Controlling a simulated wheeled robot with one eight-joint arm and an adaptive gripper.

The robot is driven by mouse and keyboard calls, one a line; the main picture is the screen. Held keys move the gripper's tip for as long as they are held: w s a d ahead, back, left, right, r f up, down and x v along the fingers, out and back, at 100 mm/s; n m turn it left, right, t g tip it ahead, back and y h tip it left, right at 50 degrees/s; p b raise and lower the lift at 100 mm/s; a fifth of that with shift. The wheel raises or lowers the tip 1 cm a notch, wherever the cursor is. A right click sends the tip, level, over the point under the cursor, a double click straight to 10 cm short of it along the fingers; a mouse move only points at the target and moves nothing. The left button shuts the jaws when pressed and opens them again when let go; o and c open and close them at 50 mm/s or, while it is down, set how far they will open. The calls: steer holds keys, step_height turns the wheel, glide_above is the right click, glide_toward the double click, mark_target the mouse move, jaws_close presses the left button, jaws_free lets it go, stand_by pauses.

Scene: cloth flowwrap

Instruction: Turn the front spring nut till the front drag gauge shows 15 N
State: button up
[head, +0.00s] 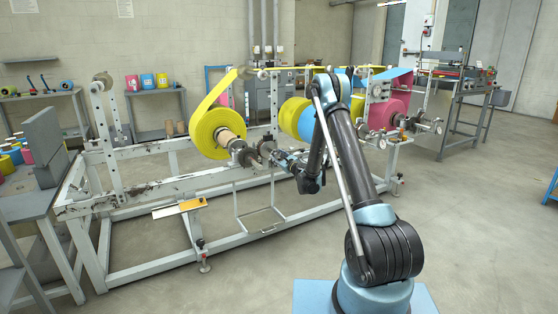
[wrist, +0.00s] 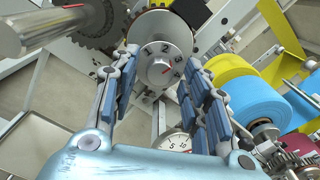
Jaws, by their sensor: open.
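In the wrist view a round silver nut (wrist: 166,66) with dark numerals on its face sits in front of a toothed wheel. My gripper (wrist: 161,58) is open, with one blue-padded finger on each side of the nut. I cannot tell whether the pads touch it. A white drag gauge (wrist: 175,143) with numbers shows below the nut, partly hidden by the gripper body; its needle reading is not clear. In the head view my gripper (head: 270,152) is at the spindle beside the front yellow roll (head: 213,130), and the nut is too small to make out.
A steel shaft (wrist: 40,28) juts in at the upper left of the wrist view. A blue roll (wrist: 262,98) and gears (wrist: 290,160) stand at the right. The white machine frame (head: 150,192) surrounds the spindle, with an orange-topped plate (head: 180,207) low in front.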

steer(key=v, duration=0.7)
steer(key=shift+d, duration=0.2)
steer(key=shift+s+f, duration=0.1)
